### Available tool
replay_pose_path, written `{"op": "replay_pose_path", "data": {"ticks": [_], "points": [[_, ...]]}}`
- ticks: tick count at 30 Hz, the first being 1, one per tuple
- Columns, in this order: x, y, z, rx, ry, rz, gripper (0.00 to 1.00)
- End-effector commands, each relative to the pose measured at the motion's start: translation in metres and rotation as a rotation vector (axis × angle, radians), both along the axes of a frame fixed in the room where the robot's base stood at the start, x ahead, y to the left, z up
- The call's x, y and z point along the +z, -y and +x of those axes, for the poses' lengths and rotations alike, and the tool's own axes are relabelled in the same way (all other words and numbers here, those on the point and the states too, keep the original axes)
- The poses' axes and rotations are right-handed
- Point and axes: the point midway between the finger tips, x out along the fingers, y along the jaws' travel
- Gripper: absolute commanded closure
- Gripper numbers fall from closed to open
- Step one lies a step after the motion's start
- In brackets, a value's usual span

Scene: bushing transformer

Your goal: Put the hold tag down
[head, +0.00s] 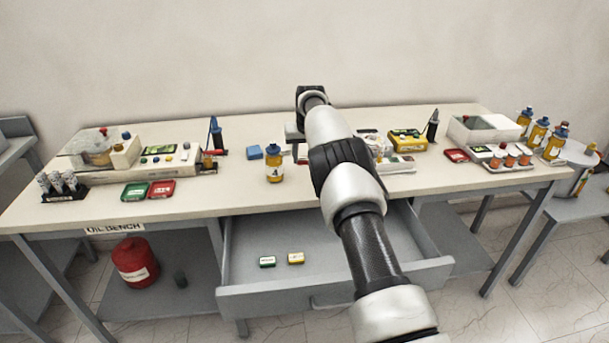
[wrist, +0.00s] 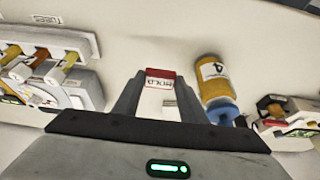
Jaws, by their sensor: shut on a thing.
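The hold tag (wrist: 160,79) is a small white card with a red top edge and the word HOLD, seen in the wrist view. My gripper (wrist: 158,85) is shut on it, with a finger on each side. In the head view my gripper (head: 296,137) is over the bench, mostly hidden by my arm. An amber bottle marked 4 (head: 274,166) stands just left of it; it also shows in the wrist view (wrist: 212,83), right of the fingers. I cannot tell whether the tag touches the bench top.
The open drawer (head: 245,277) holds two small boxes. A tube rack (wrist: 40,38) labelled TUBES shows in the wrist view.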

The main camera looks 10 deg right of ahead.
Motion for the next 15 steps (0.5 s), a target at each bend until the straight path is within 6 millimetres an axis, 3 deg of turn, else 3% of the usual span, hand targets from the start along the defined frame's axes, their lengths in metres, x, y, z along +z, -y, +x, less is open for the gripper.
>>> {"op": "replay_pose_path", "data": {"ticks": [15], "points": [[-0.059,0.0,0.0,0.001,0.001,-0.002,0.86]]}}
